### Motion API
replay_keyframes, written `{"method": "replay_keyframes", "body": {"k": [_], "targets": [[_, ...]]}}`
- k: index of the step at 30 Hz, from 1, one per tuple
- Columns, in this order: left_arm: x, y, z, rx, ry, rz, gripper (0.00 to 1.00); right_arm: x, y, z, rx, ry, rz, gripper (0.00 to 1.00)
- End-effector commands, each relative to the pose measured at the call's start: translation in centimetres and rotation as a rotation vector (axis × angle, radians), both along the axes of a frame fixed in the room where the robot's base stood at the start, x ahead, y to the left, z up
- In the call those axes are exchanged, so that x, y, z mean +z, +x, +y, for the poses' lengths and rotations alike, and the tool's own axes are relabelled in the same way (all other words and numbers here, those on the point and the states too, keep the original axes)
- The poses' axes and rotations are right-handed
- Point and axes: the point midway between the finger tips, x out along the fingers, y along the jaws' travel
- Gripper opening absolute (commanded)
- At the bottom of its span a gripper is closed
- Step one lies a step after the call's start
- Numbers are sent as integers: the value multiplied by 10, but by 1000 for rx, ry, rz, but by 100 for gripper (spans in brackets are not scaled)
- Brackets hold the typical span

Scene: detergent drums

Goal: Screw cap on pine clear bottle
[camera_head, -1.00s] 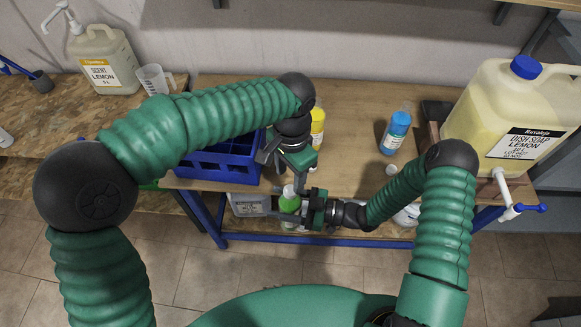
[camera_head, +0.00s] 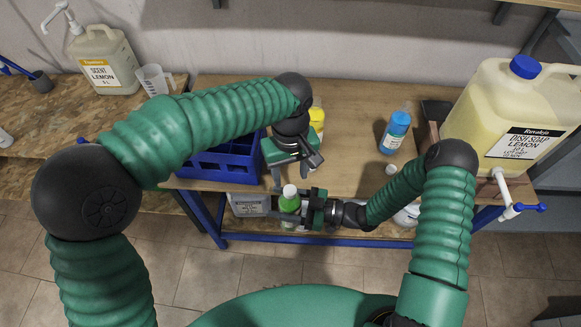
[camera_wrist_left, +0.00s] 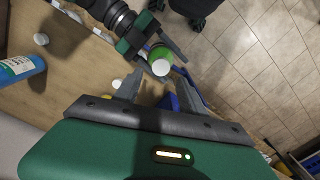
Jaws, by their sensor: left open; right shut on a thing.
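The pine bottle is green (camera_head: 290,205) and stands upright, with a white cap (camera_head: 290,190) on its neck. My right gripper (camera_head: 300,208) is shut around its body, just off the table's front edge. My left gripper (camera_head: 296,178) is open above the cap. In the left wrist view the white cap (camera_wrist_left: 160,67) shows in front of the green body (camera_wrist_left: 161,51), between and a little beyond my left fingertips (camera_wrist_left: 160,80). I cannot tell whether the cap is fully tight.
A blue crate (camera_head: 225,168) stands left of the grippers. A yellow bottle (camera_head: 317,119) is behind my left gripper. A blue bottle (camera_head: 396,134) and a loose white cap (camera_head: 392,169) are to the right. A large yellowish drum (camera_head: 490,110) stands far right.

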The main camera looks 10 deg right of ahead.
Motion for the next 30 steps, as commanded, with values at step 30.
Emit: {"method": "replay_keyframes", "body": {"k": [30], "targets": [[-64,0,0,-1,-1,-1,12,1,0,0,1,2,-2,0]]}}
